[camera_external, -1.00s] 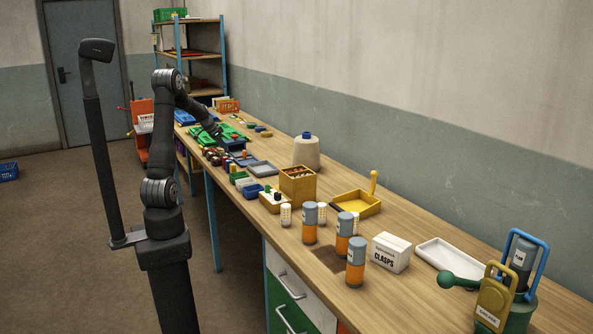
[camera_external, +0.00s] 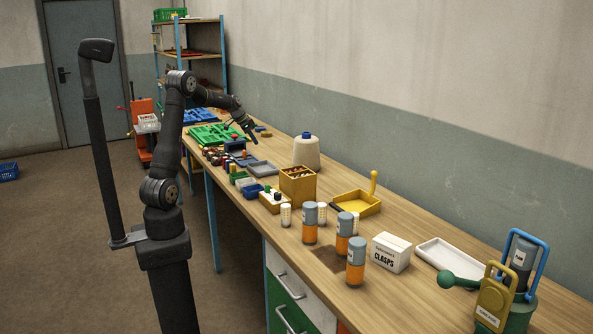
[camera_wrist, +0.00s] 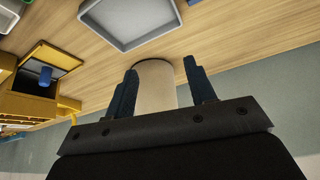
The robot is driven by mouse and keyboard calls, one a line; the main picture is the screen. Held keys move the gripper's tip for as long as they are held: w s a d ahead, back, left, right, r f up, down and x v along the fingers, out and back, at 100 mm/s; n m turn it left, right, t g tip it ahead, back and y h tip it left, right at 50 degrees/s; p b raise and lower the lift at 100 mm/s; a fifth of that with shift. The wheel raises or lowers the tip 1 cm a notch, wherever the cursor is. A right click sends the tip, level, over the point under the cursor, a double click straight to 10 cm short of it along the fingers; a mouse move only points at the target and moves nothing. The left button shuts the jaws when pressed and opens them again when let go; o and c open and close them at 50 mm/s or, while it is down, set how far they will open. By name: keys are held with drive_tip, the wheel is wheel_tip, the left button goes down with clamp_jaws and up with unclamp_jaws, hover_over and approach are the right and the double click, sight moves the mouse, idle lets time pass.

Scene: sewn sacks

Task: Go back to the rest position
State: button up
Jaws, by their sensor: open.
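My gripper (camera_external: 249,134) is raised above the far half of the workbench (camera_external: 420,225), clear of everything on it. In the wrist view, the two dark blue fingers of my gripper (camera_wrist: 163,88) stand apart with nothing held between them. The cream thread cone (camera_wrist: 154,84) shows beyond the gap between the fingers, partly hidden by the gripper body. In the external view the thread cone (camera_external: 306,152) stands upright on the bench, to the right of my gripper and apart from it.
A grey tray (camera_external: 262,168), a wooden box (camera_external: 297,184) and a yellow tray (camera_external: 357,203) sit mid-bench. Green trays (camera_external: 214,135) lie at the far end. Orange and grey cylinders (camera_external: 310,226) and a clasps box (camera_external: 391,252) stand nearer. The space above the bench is free.

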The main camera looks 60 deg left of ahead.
drive_tip(key=w+d+m+h, duration=0.1)
drive_tip(key=w+d+m, duration=0.1)
drive_tip(key=w+d, duration=0.85)
drive_tip(key=w+d+m, duration=0.2)
drive_tip(key=w+d, duration=0.5)
drive_tip(key=d, duration=0.7)
drive_tip(key=w+d+m, duration=0.2)
drive_tip(key=d, duration=1.4)
drive_tip(key=w+d+m+h, duration=0.1)
drive_tip(key=d, duration=1.5)
drive_tip(key=shift+w+d+m+g, duration=0.35)
drive_tip(key=shift+m+g, duration=0.05)
drive_tip(key=shift+r, duration=0.1)
